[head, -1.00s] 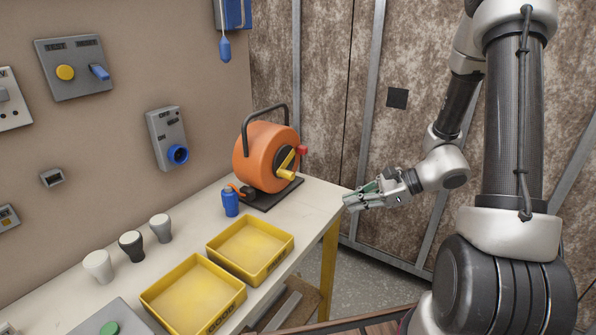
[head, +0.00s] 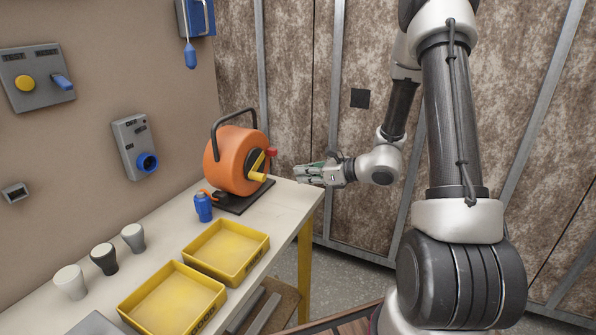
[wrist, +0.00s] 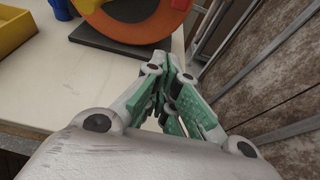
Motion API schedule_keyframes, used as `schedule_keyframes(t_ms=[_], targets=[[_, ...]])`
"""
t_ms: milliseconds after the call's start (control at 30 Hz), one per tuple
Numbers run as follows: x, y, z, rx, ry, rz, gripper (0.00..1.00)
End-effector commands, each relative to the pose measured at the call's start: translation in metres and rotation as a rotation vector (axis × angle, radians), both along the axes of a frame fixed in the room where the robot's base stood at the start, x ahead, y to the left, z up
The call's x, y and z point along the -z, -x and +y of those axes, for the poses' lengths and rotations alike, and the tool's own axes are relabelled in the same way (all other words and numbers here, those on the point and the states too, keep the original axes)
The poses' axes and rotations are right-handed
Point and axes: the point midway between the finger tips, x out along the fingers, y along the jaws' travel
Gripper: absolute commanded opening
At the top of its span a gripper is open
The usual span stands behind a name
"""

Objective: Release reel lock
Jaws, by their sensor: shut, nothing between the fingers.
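An orange cable reel (head: 228,160) with a dark carry handle stands on a dark base plate (head: 240,198) near the right end of the bench. A yellow crank (head: 258,167) and a small red knob (head: 272,152) are on its right face. My gripper (head: 301,173) is shut and empty, to the right of the reel and apart from it, by the bench's end. In the wrist view my gripper (wrist: 161,65) has its fingertips together near the reel's base plate (wrist: 122,45). Only the lower part of the orange reel (wrist: 165,22) shows there.
A blue plug (head: 203,207) stands beside the reel. The bench corner right of the reel is clear.

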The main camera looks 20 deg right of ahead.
Motion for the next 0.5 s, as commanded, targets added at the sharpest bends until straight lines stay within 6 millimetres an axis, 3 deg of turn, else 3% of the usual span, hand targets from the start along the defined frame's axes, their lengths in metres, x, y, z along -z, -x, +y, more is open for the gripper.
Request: schedule_keyframes(t_ms=[367,500], targets=[[0.027,-0.052,0.054,-0.004,0.000,0.000,0.00],[0.006,-0.055,0.055,-0.002,0.002,-0.005,0.00]])
